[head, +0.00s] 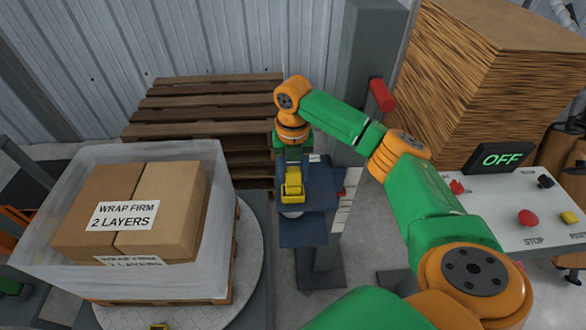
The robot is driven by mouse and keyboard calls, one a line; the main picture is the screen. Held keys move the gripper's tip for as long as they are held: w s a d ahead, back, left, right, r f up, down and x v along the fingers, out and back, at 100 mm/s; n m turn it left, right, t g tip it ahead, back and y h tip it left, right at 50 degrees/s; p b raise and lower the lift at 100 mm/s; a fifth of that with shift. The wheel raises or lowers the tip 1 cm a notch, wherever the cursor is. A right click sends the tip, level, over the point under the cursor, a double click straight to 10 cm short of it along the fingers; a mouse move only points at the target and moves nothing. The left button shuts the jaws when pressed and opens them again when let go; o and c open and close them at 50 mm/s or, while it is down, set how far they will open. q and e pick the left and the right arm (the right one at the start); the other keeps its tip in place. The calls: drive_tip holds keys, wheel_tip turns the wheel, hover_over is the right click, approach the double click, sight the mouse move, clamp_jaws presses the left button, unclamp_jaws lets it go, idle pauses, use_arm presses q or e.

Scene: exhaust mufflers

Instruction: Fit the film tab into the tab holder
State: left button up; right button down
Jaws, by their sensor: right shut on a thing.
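My right gripper (292,170) reaches down from the wrist in the middle of the head view. It is shut on a yellow piece, which I take for the film tab (292,188). The tab is in front of a dark blue carriage (319,185) on the grey mast; I cannot tell whether they touch. A small yellow part (159,326), possibly the tab holder, shows at the bottom edge on the turntable. It is mostly cut off. My left gripper is not in view.
Film-wrapped cartons (162,188) stand on a pallet on the round turntable (245,275), left of the gripper. Stacked wooden pallets (200,104) are behind. A control panel (500,215) reading OFF and a large brown stack (490,75) are at right.

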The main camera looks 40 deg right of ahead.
drive_tip(key=shift+f, duration=0.2)
drive_tip(key=shift+c, duration=1.7)
unclamp_jaws()
drive_tip(key=shift+a, duration=0.1)
drive_tip(key=shift+r, duration=0.15)
